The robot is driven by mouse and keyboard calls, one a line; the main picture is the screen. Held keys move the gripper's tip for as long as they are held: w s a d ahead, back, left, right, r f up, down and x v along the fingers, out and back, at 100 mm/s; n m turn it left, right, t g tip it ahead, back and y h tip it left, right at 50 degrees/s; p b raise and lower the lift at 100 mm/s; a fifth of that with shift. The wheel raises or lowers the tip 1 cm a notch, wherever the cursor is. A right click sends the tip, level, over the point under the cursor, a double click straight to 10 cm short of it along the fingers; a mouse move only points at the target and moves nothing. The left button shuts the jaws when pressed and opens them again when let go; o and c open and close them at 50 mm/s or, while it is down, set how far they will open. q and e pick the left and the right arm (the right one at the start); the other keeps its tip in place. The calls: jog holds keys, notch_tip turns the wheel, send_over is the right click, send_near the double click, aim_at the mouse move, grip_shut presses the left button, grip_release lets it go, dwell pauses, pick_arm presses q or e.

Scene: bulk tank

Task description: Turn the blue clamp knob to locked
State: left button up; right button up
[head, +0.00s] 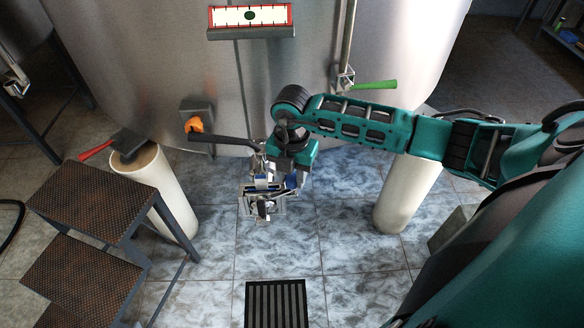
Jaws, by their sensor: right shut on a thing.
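My right gripper (262,204) is below the front of the steel tank, near the middle of the view. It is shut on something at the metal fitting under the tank. A small blue part (292,181) shows beside the gripper and looks like the blue clamp knob. The gripper and wrist hide most of it, so its turn position cannot be read. My left gripper is out of view.
The big steel tank (160,60) stands on pale legs (408,195). A dark lever (225,139), an orange knob (194,124) and a green handle (375,85) are close by. Metal steps (80,275) stand at left. A floor drain grate (276,305) lies in front on clear tiles.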

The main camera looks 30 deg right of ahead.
aim_at(292, 178)
jog(key=shift+r+m+p, duration=0.15)
jog(key=shift+m+p, duration=0.25)
jog(key=shift+m, duration=0.8)
jog(key=shift+m+p, duration=0.65)
jog(key=shift+m, duration=0.25)
jog(key=o, duration=1)
jog(key=shift+o, duration=0.2)
notch_tip(292, 178, up, 13)
jog(key=p, duration=0.1)
